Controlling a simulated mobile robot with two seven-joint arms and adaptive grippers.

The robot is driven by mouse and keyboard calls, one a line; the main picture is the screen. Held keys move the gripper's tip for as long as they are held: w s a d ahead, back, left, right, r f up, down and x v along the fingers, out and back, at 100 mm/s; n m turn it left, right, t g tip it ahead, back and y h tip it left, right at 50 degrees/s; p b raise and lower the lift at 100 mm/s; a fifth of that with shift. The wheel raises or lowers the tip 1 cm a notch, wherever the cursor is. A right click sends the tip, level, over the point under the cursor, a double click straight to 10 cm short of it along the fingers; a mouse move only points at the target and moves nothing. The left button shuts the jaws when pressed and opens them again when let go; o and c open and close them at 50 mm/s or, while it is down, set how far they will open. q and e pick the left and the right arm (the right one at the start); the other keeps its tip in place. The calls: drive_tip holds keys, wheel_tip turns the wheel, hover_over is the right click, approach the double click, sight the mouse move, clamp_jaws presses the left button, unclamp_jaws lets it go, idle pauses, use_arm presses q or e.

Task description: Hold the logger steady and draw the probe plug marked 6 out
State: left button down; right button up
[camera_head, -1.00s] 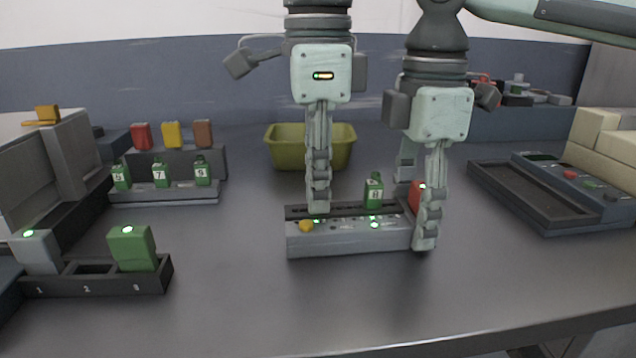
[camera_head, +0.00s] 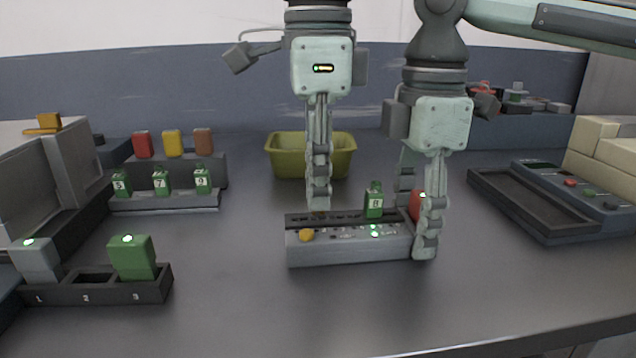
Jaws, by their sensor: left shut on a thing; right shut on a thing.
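The logger (camera_head: 345,250) is a grey box with a slotted dark top strip, a yellow knob and a lit green lamp on its front. A green plug marked 8 (camera_head: 374,203) stands upright in its top. My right gripper (camera_head: 415,220) is shut on the logger's right end, one finger in front and one behind, beside a red part. My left gripper (camera_head: 318,203) points down just over the logger's top, left of plug 8. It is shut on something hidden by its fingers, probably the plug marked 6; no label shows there.
A rack (camera_head: 165,201) at the left holds green plugs marked 5, 7 and 9. A numbered tray (camera_head: 95,293) holds a grey and a green block, with slot 2 empty. An olive bin (camera_head: 285,157) stands behind the logger. A dark device (camera_head: 550,205) lies at the right.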

use_arm(q)
drive_tip(key=shift+r, duration=1.2)
use_arm(e)
drive_tip(key=o, duration=1.5)
